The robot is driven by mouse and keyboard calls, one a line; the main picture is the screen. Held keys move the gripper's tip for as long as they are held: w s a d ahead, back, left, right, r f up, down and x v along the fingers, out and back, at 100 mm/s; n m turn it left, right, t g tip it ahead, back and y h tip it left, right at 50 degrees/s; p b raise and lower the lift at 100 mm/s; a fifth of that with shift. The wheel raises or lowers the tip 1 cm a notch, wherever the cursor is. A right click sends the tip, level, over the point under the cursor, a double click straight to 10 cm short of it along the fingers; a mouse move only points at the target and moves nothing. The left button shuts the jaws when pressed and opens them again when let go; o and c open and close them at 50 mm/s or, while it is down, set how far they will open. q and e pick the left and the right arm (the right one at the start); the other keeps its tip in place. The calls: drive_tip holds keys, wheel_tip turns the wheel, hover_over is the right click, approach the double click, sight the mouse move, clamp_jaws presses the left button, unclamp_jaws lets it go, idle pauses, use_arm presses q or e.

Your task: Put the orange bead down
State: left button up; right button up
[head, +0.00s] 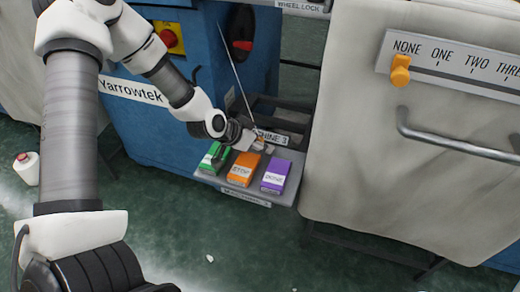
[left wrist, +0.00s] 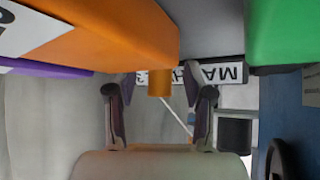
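My left gripper (head: 259,141) is over the back of the grey shelf, just behind the orange block. In the left wrist view, which is upside down, its two fingers (left wrist: 160,92) stand well apart. A small orange bead (left wrist: 160,82) shows between the fingertips, with a gap on each side. A thin pale line (head: 237,73) slants down from the blue machine to the gripper, and its lower part shows by the bead in the left wrist view. In the head view the bead is mostly hidden by the fingers. My right gripper is not in view.
Green (head: 213,158), orange (head: 243,170) and purple (head: 275,175) labelled blocks sit on the grey shelf (head: 263,195). The blue machine (head: 150,120) is behind. A grey covered unit (head: 400,170) with an orange slider (head: 400,70) is right. A white bottle (head: 27,168) is left.

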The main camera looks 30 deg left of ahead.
use_arm(q)
drive_tip(key=c, duration=0.9)
drive_tip(key=shift+r, duration=0.2)
